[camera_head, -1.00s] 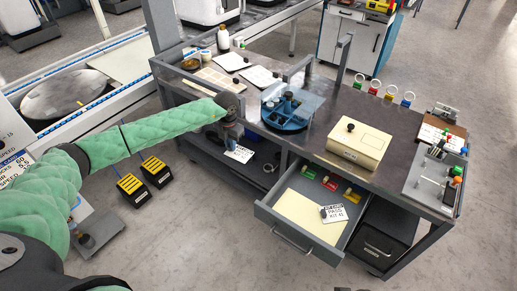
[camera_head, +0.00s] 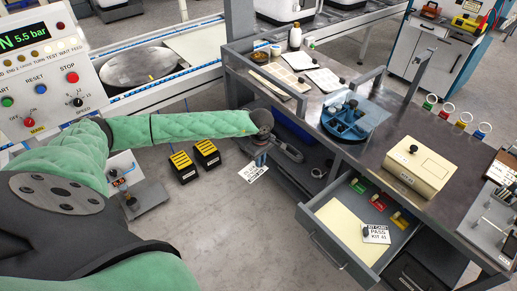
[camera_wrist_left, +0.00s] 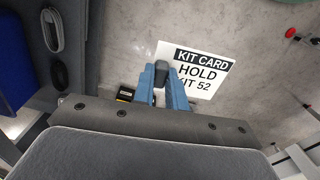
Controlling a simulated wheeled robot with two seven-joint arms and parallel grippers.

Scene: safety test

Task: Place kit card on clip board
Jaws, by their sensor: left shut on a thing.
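My left gripper (camera_head: 257,157) is shut on a white kit card (camera_head: 254,172) by its dark knob. It holds the card off the left end of the bench, above the floor. In the left wrist view the card (camera_wrist_left: 205,68) reads "KIT CARD HOLD KIT 52", and the blue fingers (camera_wrist_left: 165,84) close on the knob. Another kit card (camera_head: 377,235), reading "PASS KIT 41", lies in the open drawer (camera_head: 336,247). A brown board with white paper, apparently the clip board (camera_head: 503,168), lies at the bench's right end, cut by the picture edge. My right gripper is out of view.
The bench top (camera_head: 385,125) carries a blue round holder (camera_head: 345,122), a cream box (camera_head: 418,168) and flat sheets (camera_head: 322,79) at the back left. Low rails edge its left part. Two black-and-yellow items (camera_head: 195,160) stand on the floor. A control panel (camera_head: 40,70) is at left.

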